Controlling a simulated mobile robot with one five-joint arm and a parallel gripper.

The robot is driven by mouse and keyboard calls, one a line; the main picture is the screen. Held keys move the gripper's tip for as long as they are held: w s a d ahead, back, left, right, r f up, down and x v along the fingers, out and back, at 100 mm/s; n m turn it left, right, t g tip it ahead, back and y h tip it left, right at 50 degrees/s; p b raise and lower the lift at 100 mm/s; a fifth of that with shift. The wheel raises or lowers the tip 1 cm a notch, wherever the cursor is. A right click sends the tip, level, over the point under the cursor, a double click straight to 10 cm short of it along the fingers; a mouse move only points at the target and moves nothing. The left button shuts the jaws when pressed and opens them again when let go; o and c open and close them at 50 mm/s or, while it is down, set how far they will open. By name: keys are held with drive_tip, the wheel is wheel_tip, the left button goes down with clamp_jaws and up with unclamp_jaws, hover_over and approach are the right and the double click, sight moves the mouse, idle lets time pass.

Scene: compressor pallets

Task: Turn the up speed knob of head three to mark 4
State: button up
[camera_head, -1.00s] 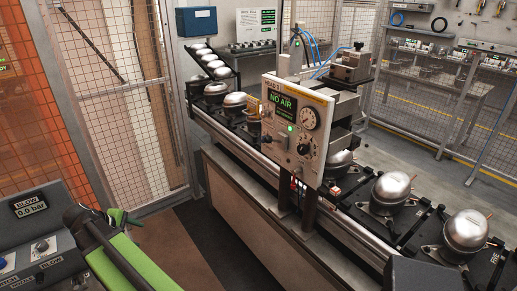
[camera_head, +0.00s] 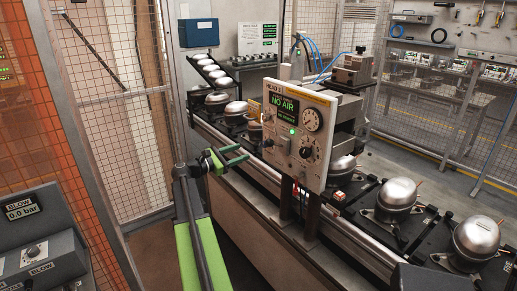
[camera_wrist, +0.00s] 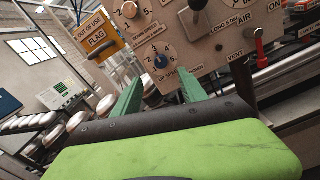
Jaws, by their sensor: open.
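The head three panel (camera_head: 298,135) is a pale upright plate marked HEAD 3, with a display reading NO AIR. In the wrist view the up speed knob (camera_wrist: 161,61) is a small blue knob on a white dial, with its UP SPEED label below. Its pointer's mark is too small to read. My gripper (camera_head: 232,157) is open and empty, left of the panel in the head view. In the wrist view its two green fingers (camera_wrist: 155,85) point up toward the panel, below and either side of the up speed dial, apparently apart from it.
Another knob (camera_wrist: 130,10) sits above the up speed dial. A yellow OUT OF USE flag (camera_wrist: 97,35) hangs to its left, and a red vent lever (camera_wrist: 261,46) is to the right. The conveyor (camera_head: 345,235) carries silver compressors (camera_head: 397,195). A grey blow box (camera_head: 38,245) stands at the left.

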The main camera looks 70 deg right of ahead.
sight(263, 144)
drive_tip(key=x, duration=1)
drive_tip(key=shift+d, duration=0.15)
